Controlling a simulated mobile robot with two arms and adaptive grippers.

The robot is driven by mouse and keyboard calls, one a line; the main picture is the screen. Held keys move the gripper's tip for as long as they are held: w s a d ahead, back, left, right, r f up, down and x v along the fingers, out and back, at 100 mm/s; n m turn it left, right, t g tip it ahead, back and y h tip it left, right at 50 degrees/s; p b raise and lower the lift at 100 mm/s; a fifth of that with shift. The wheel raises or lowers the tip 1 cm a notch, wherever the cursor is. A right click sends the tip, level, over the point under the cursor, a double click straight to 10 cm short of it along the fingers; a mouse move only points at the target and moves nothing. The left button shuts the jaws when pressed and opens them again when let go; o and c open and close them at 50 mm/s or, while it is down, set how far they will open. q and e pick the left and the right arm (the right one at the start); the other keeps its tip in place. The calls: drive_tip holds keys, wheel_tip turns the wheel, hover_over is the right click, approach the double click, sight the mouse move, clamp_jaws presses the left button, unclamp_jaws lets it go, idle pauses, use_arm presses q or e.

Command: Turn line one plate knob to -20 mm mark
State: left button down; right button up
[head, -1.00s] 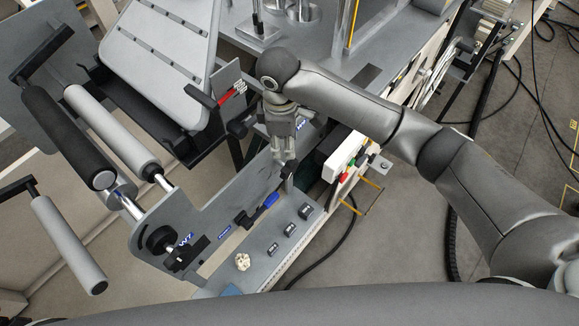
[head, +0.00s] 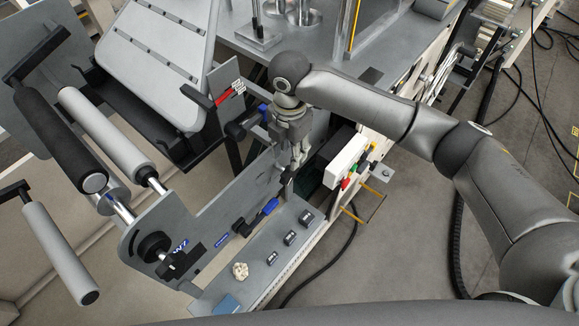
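My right gripper (head: 291,166) hangs fingers-down beside the grey side plate, just above a small dark part at the plate's far right end. Its fingers look close together, but I cannot tell whether they are open or shut on that part. A round black knob (head: 153,246) sits on the near left end of the grey plate (head: 213,217), well away from the gripper. Another dark knob-like part (head: 238,130) is left of the gripper. I cannot tell which is the line one plate knob, and no mm marks are readable. My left gripper is out of view.
A blue-and-black tool-like part (head: 262,214) lies along the plate. A white button box (head: 345,162) stands close right of the gripper. Rollers (head: 62,140) are at left.

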sight(290, 174)
wheel_tip(290, 174, down, 8)
drive_tip(key=shift+r+p, duration=0.1)
drive_tip(key=shift+p, duration=0.55)
drive_tip(key=shift+c, duration=0.4)
clamp_jaws()
